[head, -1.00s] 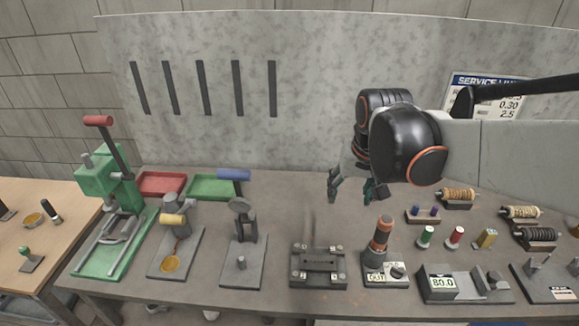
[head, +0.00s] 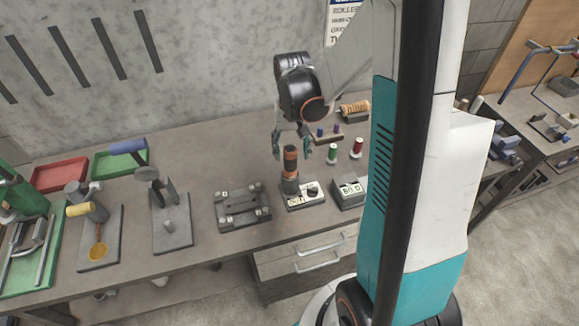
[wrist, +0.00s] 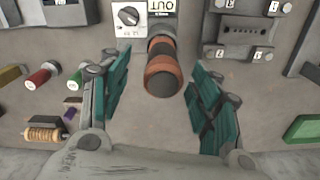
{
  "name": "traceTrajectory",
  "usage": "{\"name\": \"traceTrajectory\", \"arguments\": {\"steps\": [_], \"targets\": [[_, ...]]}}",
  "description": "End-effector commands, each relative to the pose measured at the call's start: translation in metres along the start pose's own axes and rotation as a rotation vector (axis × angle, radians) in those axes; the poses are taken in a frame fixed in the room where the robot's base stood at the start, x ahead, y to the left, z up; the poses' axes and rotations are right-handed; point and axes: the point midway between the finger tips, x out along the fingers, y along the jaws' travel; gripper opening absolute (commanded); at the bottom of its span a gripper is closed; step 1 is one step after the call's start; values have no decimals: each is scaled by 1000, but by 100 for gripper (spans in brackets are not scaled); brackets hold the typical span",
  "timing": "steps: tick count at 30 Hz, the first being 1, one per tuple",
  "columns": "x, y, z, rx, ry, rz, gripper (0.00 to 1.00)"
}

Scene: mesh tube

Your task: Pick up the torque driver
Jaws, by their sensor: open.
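The torque driver (head: 290,168) is a dark cylinder with orange bands. It stands upright in a white-faced base (head: 302,196) with a dial and a small display. My gripper (head: 292,150) is open above and slightly behind the driver's top in the head view. In the wrist view the driver (wrist: 162,70) lies ahead, between the lines of the two teal-padded fingers of my gripper (wrist: 160,95). The fingers appear apart from it, with space on both sides. The driver's lower end is hidden in its base.
A dark fixture block (head: 243,206) sits left of the driver base. A box reading 80.0 (head: 349,190) is close on its right. Green (head: 332,153) and red (head: 357,147) spools stand behind right. Lever presses and red (head: 60,172) and green trays are further left.

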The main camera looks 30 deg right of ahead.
Motion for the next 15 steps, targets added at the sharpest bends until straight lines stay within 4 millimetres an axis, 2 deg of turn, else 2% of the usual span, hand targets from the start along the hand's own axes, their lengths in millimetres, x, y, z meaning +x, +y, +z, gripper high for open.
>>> {"name": "traceTrajectory", "arguments": {"steps": [3, 8, 15], "targets": [[14, 0, 0, 0, 0, 0, 57], [22, -1, 0, -1, 0, 0, 57], [55, -4, -2, -1, 1, 0, 57]]}}
